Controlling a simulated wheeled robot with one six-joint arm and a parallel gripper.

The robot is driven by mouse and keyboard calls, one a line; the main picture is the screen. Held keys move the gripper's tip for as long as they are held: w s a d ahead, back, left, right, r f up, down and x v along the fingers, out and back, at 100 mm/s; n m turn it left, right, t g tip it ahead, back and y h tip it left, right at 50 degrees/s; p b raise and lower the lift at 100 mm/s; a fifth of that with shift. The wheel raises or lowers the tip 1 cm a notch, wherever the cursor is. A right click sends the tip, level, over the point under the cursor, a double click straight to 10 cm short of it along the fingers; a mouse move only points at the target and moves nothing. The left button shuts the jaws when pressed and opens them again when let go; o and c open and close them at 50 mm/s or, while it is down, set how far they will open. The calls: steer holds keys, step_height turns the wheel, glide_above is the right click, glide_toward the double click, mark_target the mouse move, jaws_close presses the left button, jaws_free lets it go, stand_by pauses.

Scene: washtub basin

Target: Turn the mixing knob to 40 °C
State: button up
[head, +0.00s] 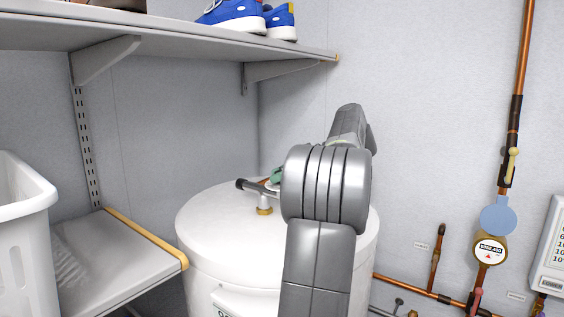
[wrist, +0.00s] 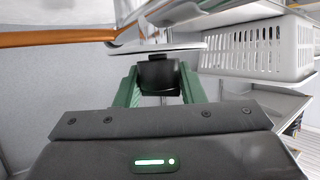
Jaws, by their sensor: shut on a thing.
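A metal mixing fitting (head: 264,189) with a brass base stands on top of the white round tank (head: 200,215) in the head view. A dark cap (head: 242,184) sits on its left end. Its right end is hidden behind my arm. In the wrist view a black knob (wrist: 160,76) sits between the green fingers of my gripper (wrist: 160,88), which is shut on it. In the head view only a bit of green finger shows beside the fitting. I can read no temperature marks, so the knob's setting cannot be told.
A shelf (head: 150,35) with blue shoes (head: 236,15) hangs above the tank on the left. A white basket (head: 20,205) stands on a lower shelf (head: 125,262). Copper pipes (head: 514,125) and a round gauge (head: 490,250) are on the right wall.

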steer(key=shift+r+n+g+p, duration=0.25)
steer(key=shift+n+g+p, duration=0.7)
steer(key=shift+p, duration=2.45)
steer(key=shift+f+n+g+p, duration=0.25)
steer(key=shift+f+g+p, duration=0.15)
steer(key=shift+p, duration=0.5)
steer(key=o, duration=1)
steer(key=shift+r, duration=0.1)
steer(key=shift+c, duration=0.2)
steer(key=shift+r, duration=0.15)
